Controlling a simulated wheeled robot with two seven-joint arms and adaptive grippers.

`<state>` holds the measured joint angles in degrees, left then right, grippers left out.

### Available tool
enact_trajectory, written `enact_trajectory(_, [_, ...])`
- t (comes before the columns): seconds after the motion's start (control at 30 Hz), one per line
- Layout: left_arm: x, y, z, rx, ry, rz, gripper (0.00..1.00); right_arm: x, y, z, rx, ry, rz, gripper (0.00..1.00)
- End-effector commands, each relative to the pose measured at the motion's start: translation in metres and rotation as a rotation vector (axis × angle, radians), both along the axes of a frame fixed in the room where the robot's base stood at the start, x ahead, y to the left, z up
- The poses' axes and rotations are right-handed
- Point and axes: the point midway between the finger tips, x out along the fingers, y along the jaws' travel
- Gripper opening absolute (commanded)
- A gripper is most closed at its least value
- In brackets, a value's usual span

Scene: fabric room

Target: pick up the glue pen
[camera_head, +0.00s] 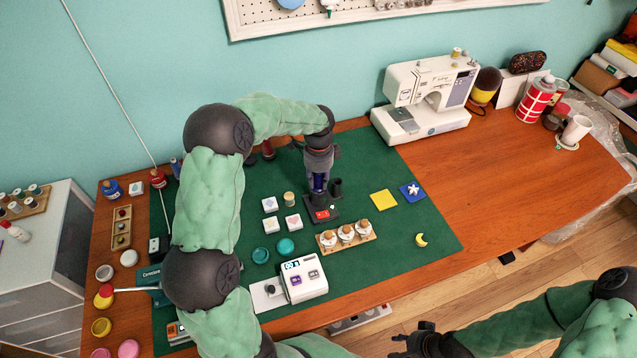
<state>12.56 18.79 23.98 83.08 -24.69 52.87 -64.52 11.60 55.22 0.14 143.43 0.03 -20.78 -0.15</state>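My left gripper (318,190) points down over a small black stand (322,212) with a red label, in the middle of the green mat. A slim blue-purple thing (318,182), which looks like the glue pen, shows between its fingers, upright at the stand. The fingers hide much of it, and I cannot tell whether they press on it. My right gripper (412,334) is low in the view, in front of the table, with its fingers apart and nothing between them.
The green mat (425,215) also bears a white device (303,278), a wooden rack of several white-bodied bottles (345,235), teal round pots (285,247) and small white blocks. A sewing machine (430,95) stands behind to the right.

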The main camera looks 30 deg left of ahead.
Motion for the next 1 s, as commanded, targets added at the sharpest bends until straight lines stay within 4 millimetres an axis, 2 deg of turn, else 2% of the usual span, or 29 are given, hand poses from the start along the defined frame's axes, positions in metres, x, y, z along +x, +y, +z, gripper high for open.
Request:
enact_trajectory(0.3, [0.000,0.000,0.000,0.000,0.000,-0.001,0.01,0.000,0.000,0.000,0.000,0.000,0.000,0.40])
enact_trajectory(0.43, [0.000,0.000,0.006,0.000,-0.001,0.000,0.01,0.000,0.000,0.003,0.000,0.000,0.000,0.40])
enact_trajectory(0.57, [0.001,0.000,0.026,0.000,-0.002,-0.001,0.01,0.000,0.000,0.010,0.000,0.000,0.000,0.40])
enact_trajectory(0.8, [0.000,0.000,0.072,0.001,-0.002,-0.001,0.01,0.000,0.000,0.025,0.000,0.000,0.000,0.40])
enact_trajectory(1.0, [0.000,0.000,0.095,0.000,-0.001,0.000,0.00,0.000,0.000,0.031,0.000,0.000,0.000,0.40])
